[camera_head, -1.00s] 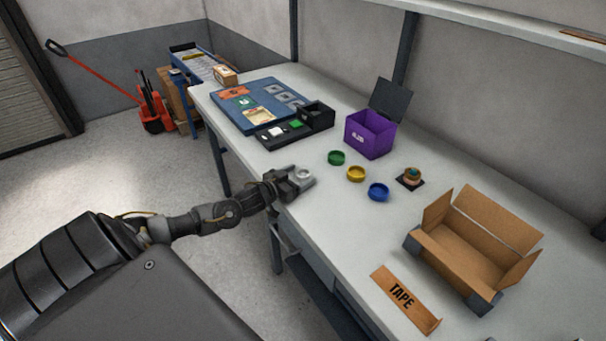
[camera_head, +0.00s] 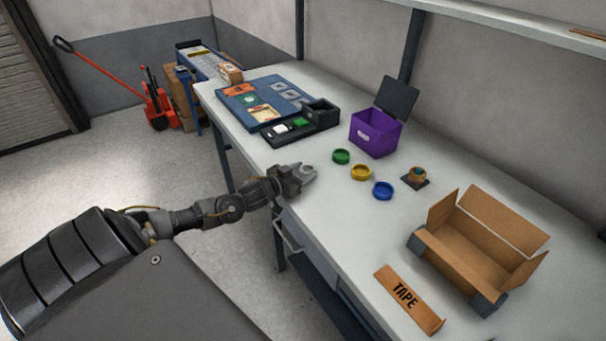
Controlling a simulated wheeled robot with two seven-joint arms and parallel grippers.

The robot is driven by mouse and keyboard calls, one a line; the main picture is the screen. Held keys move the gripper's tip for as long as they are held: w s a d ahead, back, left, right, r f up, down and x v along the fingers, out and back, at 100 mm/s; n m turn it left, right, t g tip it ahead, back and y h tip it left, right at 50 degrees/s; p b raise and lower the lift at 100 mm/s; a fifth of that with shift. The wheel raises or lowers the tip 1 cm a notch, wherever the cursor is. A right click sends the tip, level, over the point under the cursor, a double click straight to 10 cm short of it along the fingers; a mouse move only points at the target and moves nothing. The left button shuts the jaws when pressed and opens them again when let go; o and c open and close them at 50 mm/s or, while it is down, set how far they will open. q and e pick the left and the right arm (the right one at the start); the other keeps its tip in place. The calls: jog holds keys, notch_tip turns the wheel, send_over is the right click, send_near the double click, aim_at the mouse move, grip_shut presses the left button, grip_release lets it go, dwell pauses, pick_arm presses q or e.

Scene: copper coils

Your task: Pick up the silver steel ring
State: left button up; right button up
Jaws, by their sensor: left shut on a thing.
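The silver steel ring (camera_head: 309,168) is between the fingers of my left gripper (camera_head: 307,174), near the table's front edge. The gripper is shut on it, and the fingers hide part of the ring. I cannot tell whether the ring is clear of the table surface. My right gripper is not in view.
Green (camera_head: 341,157), yellow (camera_head: 361,172) and blue (camera_head: 383,190) rings lie on the white table (camera_head: 335,225) to the right. A purple box (camera_head: 375,135) and a copper coil (camera_head: 417,174) stand behind them.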

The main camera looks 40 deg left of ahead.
pick_arm(q)
jog(key=s+d+r, duration=0.4)
jog(key=s+r, duration=0.8)
jog(key=s, duration=0.1)
jog(key=shift+s+b, duration=0.2)
jog(key=shift+b, duration=0.15)
